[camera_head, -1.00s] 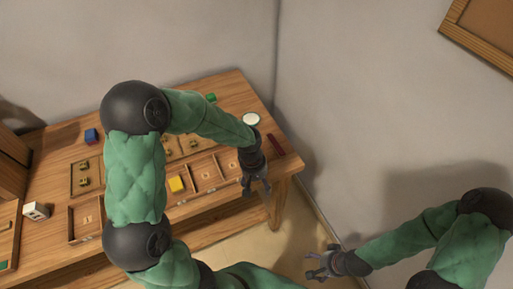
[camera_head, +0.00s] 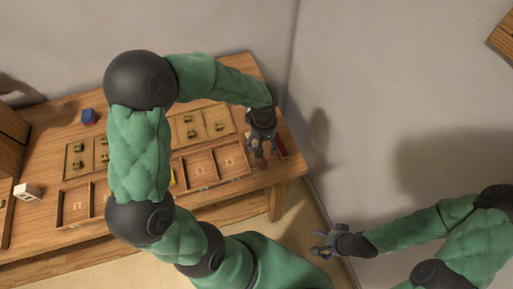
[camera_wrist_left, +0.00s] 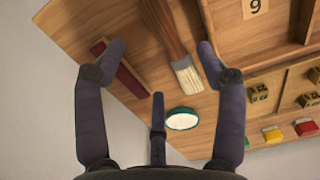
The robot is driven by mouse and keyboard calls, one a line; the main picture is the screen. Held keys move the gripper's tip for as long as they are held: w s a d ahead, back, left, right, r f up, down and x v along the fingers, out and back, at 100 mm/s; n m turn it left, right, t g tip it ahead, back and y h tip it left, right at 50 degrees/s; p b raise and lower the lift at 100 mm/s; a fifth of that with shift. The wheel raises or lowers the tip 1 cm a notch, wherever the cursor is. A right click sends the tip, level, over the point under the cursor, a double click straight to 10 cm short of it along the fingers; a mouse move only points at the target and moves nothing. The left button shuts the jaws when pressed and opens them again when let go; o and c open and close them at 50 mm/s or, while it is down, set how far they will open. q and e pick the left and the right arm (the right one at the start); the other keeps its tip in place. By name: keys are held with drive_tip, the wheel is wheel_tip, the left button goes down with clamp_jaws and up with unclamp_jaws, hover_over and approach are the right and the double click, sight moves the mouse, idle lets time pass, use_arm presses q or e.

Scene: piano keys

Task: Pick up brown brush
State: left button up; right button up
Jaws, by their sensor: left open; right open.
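The brown brush (camera_wrist_left: 177,50) lies on the wooden table in the left wrist view, its pale bristles towards my wrist. In the head view I cannot clearly make it out, as my left gripper (camera_head: 261,150) is over that spot. In the left wrist view the left gripper (camera_wrist_left: 161,49) is open, with one finger on each side of the brush; I cannot tell how far above it the fingers are. My right gripper (camera_head: 320,245) is open and empty, off the table's right side.
A dark red bar (camera_wrist_left: 125,72) lies beside the brush, partly behind a finger. A white round item with a green rim (camera_wrist_left: 182,119) is near the bristles. A compartmented wooden tray (camera_wrist_left: 285,28) borders the brush's other side.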

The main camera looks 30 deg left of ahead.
sight(262, 162)
use_arm(q)
drive_tip(key=shift+s+f+b, duration=0.2)
drive_tip(key=shift+f+b, duration=1)
drive_tip(key=shift+f, duration=1.95)
drive_tip(key=shift+c, duration=0.3)
drive_tip(key=c, duration=1.1)
